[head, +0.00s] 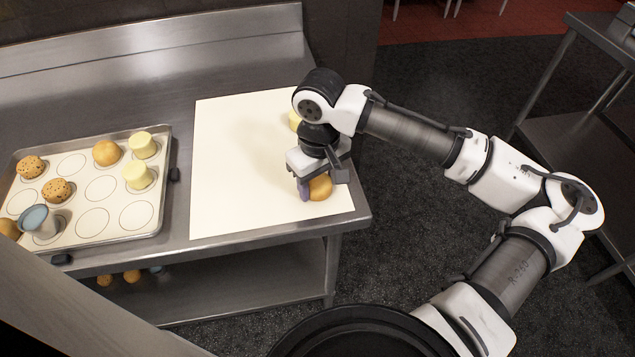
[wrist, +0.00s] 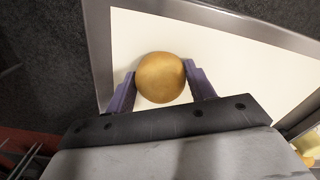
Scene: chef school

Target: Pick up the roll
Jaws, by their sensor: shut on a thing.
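The roll (head: 320,188) is round and golden brown, at the right front corner of the cream mat (head: 225,190) on the steel table. My gripper (head: 311,190) reaches down over it from above and is shut on it. In the wrist view the roll (wrist: 160,77) sits between the two purple fingers of my gripper (wrist: 160,84), one on each side. The gripper hides part of the roll in the head view. I cannot tell whether the roll touches the mat.
A tray (head: 100,240) at the left holds a bun (head: 106,152), muffins (head: 57,190), pale yellow pieces (head: 137,175) and a blue-topped cup (head: 38,220). Another pale yellow piece (head: 294,121) stands on the mat behind my arm. The left part of the mat is clear.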

